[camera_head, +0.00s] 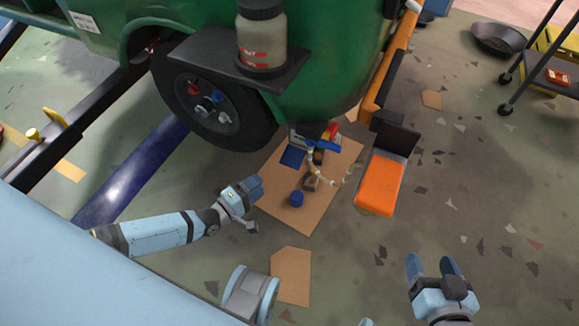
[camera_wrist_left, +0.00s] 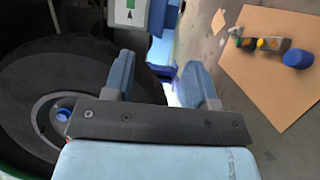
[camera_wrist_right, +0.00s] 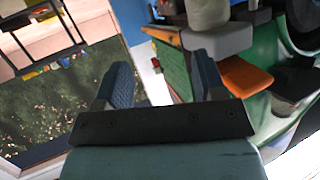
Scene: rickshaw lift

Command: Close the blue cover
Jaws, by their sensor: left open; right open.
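A blue flat panel (camera_head: 293,157) shows beside the green vehicle's underside, at the back edge of a cardboard sheet; I cannot tell for certain that it is the blue cover. A small blue cap-like piece (camera_head: 297,199) stands on the cardboard and also shows in the left wrist view (camera_wrist_left: 298,58). My left gripper (camera_head: 257,206) is open and empty, left of the cardboard, apart from both blue pieces. In the left wrist view a white box with a green label (camera_wrist_left: 130,14) lies beyond the fingers. My right gripper (camera_head: 431,264) is open and empty at the lower right.
The green vehicle (camera_head: 330,75) with a black wheel (camera_head: 215,105) stands at the back. A bottle (camera_head: 262,38) rests on its black shelf. Mixed small parts lie on the cardboard (camera_head: 272,207). An orange seat (camera_head: 381,184) is right of it. Floor at right is mostly clear.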

